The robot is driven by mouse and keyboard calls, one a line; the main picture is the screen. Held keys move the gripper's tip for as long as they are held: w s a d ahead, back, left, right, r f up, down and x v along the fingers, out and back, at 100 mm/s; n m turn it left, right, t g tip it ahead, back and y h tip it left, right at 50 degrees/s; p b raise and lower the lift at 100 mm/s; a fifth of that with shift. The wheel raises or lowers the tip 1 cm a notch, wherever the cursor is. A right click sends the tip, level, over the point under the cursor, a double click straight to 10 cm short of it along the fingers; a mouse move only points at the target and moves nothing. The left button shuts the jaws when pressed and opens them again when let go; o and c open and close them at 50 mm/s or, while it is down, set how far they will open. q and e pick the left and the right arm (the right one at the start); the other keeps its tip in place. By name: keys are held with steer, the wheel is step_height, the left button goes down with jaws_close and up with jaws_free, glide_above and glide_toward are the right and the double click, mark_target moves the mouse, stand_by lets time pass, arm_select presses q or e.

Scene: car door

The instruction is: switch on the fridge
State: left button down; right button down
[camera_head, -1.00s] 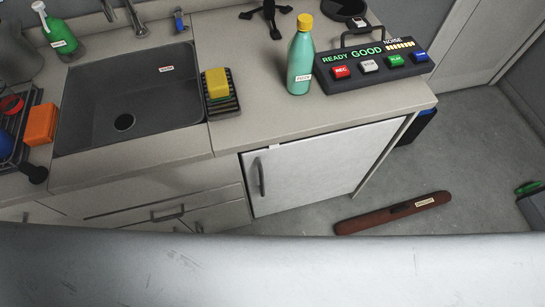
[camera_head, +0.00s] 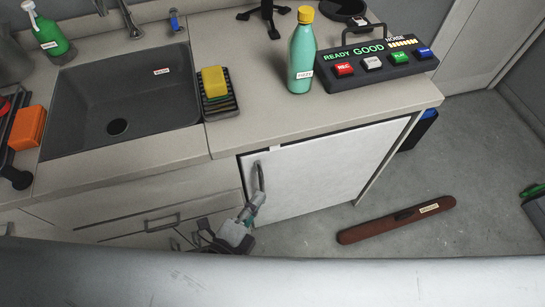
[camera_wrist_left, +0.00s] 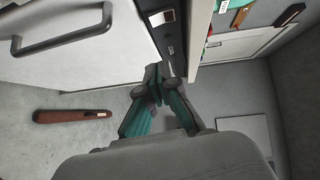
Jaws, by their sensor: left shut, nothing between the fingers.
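The fridge (camera_head: 322,172) is a white-fronted unit under the counter, with a grey bar handle (camera_head: 260,177) at the left of its door. The handle also shows at the upper left of the left wrist view (camera_wrist_left: 64,45). My left gripper (camera_head: 254,203) is shut and empty, just below the handle in the head view. In the left wrist view my left gripper's fingertips (camera_wrist_left: 158,72) are at the lower end of a dark strip (camera_wrist_left: 166,34) beside the door, which has a white square and small lettering. I cannot tell whether they touch it. My right gripper is not in view.
A drawer front (camera_head: 160,213) is left of the fridge. On the counter are a teal bottle (camera_head: 302,55), a button panel (camera_head: 375,66) and a sink (camera_head: 122,100). A brown bar-shaped object (camera_head: 396,220) lies on the floor to the right, with clear floor around it.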

arm_select(q)
steer(key=p, duration=0.2)
glide_toward(278, 149)
steer(key=w+d, duration=0.4)
steer(key=shift+w+a, duration=0.4)
steer(key=shift+w, duration=0.4)
steer(key=shift+f, duration=0.1)
steer(key=shift+w+f+b, duration=0.15)
steer(key=shift+f+b, duration=0.1)
steer(key=shift+b, duration=0.35)
steer(key=shift+r, duration=0.25)
steer(key=shift+a+f, duration=0.1)
steer(key=shift+f, duration=0.05)
